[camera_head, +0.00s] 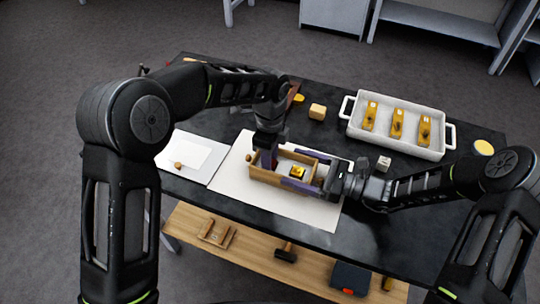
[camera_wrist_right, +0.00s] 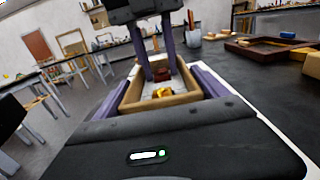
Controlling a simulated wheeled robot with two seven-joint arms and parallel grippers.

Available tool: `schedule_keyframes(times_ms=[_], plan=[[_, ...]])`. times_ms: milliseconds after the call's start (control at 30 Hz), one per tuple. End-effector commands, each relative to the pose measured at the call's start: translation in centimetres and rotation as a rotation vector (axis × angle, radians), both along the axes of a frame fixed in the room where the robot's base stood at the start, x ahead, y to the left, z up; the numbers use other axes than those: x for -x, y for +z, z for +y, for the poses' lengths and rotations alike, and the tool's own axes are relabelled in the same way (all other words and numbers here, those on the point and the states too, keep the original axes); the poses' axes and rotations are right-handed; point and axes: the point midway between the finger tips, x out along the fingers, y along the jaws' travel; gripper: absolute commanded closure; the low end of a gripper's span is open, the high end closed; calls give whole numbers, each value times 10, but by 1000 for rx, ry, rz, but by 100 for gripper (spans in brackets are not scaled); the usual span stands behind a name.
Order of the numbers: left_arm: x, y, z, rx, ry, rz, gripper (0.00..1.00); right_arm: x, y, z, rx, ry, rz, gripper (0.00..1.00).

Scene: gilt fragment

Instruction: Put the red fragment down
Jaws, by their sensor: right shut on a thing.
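The red fragment (camera_wrist_right: 162,75) shows dark red inside the far end of a wooden box (camera_wrist_right: 185,99), behind a gold fragment (camera_wrist_right: 162,92). In the head view the gold fragment (camera_head: 298,172) lies in the box (camera_head: 268,181), and the red one is mostly hidden by my left gripper. My left gripper (camera_head: 269,160) points down into the box's left end. Its purple fingers (camera_wrist_right: 154,68) stand apart on either side of the red fragment; I cannot see whether they touch it. My right gripper (camera_head: 308,173) is shut across the box, a purple finger along each long side.
The box stands on a white sheet (camera_head: 233,185) on the black table (camera_head: 400,212). A white tray (camera_head: 355,138) with several gold pieces stands at the back right. A wooden block (camera_head: 317,112) and a small white cube (camera_head: 384,163) lie nearby. White paper (camera_head: 183,156) lies left.

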Motion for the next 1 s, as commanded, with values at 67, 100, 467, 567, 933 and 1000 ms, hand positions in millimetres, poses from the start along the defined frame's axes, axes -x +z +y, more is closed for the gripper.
schedule_keyframes(times_ms=[67,100,467,567,933,1000], plan=[[0,0,0,0,0,0,65,0,0,0,0,0,0,63],[0,0,0,0,0,0,65,0,0,0,0,0,0,63],[-1,15,0,2,1,-3,65,0,0,0,0,0,0,63],[-1,30,0,2,0,-4,65,0,0,0,0,0,0,63],[-1,104,0,2,0,-4,65,0,0,0,0,0,0,63],[-1,113,0,1,0,-3,65,0,0,0,0,0,0,63]])
